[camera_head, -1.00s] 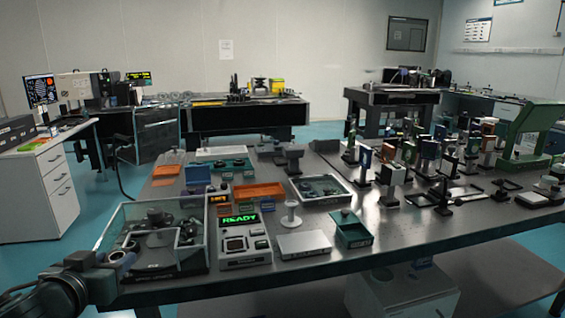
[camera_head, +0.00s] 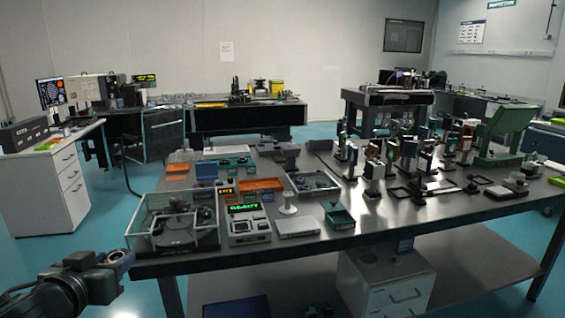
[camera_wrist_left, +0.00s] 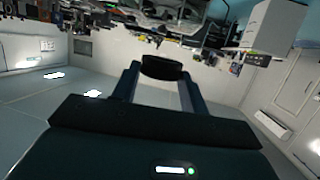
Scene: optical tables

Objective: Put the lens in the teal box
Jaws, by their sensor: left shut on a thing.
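My left gripper (camera_head: 122,259) is at the lower left of the head view, just off the table's front left corner. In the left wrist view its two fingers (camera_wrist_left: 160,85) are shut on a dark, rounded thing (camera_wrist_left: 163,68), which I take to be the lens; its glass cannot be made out. The small open teal box (camera_head: 341,219) stands near the table's front edge, right of a flat silver device, well to the right of my left gripper. My right gripper is not in view.
A clear-walled case (camera_head: 172,226) stands at the near left corner of the table (camera_head: 420,218), between my left gripper and the teal box. Beside it are a device with a green display (camera_head: 246,225), a white spool-like stand (camera_head: 287,204) and the silver device (camera_head: 298,227). Optics mounts crowd the right.

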